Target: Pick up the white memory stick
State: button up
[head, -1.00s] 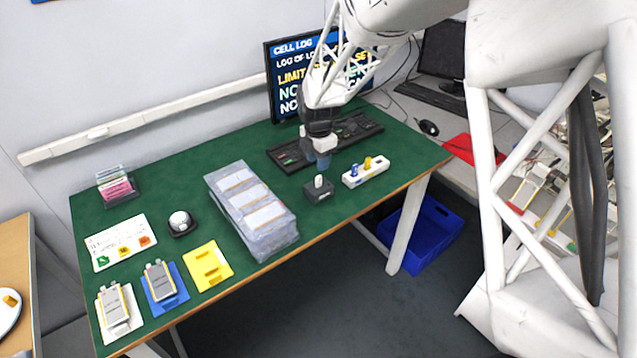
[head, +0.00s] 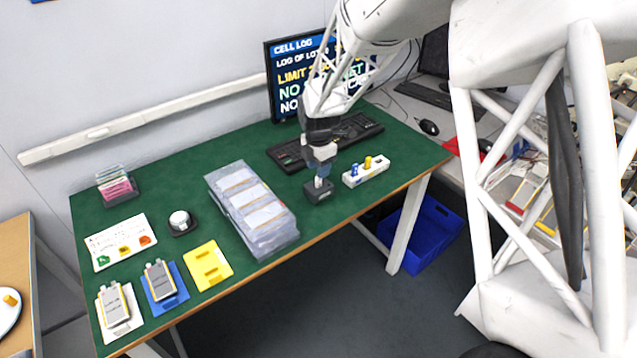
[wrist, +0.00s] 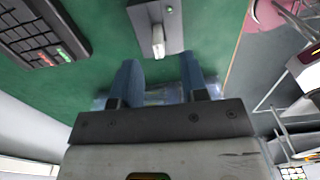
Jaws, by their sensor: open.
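The white memory stick (head: 318,183) stands upright in a small dark grey block (head: 318,194) near the table's front edge, right of the clear box. In the wrist view the stick (wrist: 158,42) shows pale on the grey block (wrist: 172,12), centred ahead of my fingers. My gripper (head: 321,168) is open and empty. It is just above the stick in the head view, its lower end partly overlapping it. In the wrist view its two blue fingers (wrist: 160,78) are spread, with the stick beyond the gap between their tips.
A white holder (head: 379,172) with a blue and a yellow stick lies right of the block. A black keyboard (head: 290,155) is behind. A clear box (head: 262,238) of several pouches is left. Green table (head: 170,150) is free at back left.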

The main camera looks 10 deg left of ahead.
aim_at(319, 183)
jog(key=shift+w+f, duration=0.1)
jog(key=shift+f, duration=2.35)
grip_shut()
